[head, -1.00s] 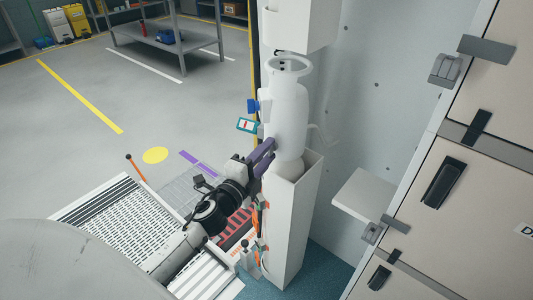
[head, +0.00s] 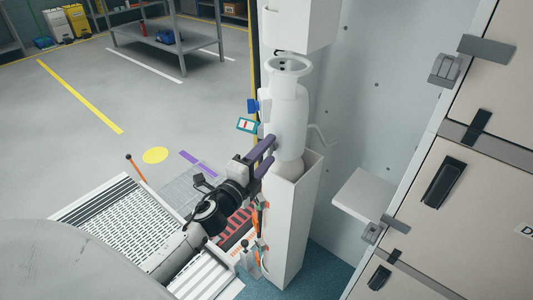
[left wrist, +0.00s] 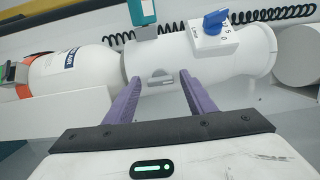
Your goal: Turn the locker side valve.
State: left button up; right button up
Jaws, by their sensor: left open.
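A white cylinder (head: 289,110) stands upright in a white holder, with a ring-shaped collar on top. A blue knob (head: 252,106) sits on its left side; in the left wrist view the blue knob (left wrist: 215,19) is on a white block with dial marks. Which part is the locker side valve, I cannot tell for sure. My left gripper (head: 272,152) has purple fingers, open, at the cylinder's lower left, below the knob. In the left wrist view the open fingers (left wrist: 160,85) point at a small grey fitting (left wrist: 161,77) on the cylinder. Contact is unclear.
A teal device (head: 247,125) sits just below the knob. The white holder (head: 289,225) surrounds the cylinder's base. A small shelf (head: 364,194) and beige locker doors (head: 450,180) stand to the right. A slotted white ramp (head: 125,215) lies left.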

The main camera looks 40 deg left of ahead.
pick_arm(q)
jog(key=s+d+b, duration=0.1)
jog(key=s, duration=0.9)
jog(key=shift+s, duration=0.15)
jog(key=s+d+f+n+g+h, duration=0.1)
jog(key=s+d+f+n+g, duration=0.2)
jog(key=s+d+f+n, duration=0.2)
jog(key=s+d+f+n+g+h, duration=0.1)
jog(key=s+d+f+n+g, duration=0.2)
jog(key=f, duration=0.8)
jog(key=s+d+f+n+g+h, duration=0.2)
jog(key=s+d+f+n+g, duration=0.1)
jog(key=s+d+f+n, duration=0.4)
jog(key=s+d+f, duration=0.1)
jog(key=d, duration=0.2)
jog(key=shift+s+f, duration=0.3)
jog(key=shift+f, duration=0.05)
jog(key=shift+a, duration=0.1)
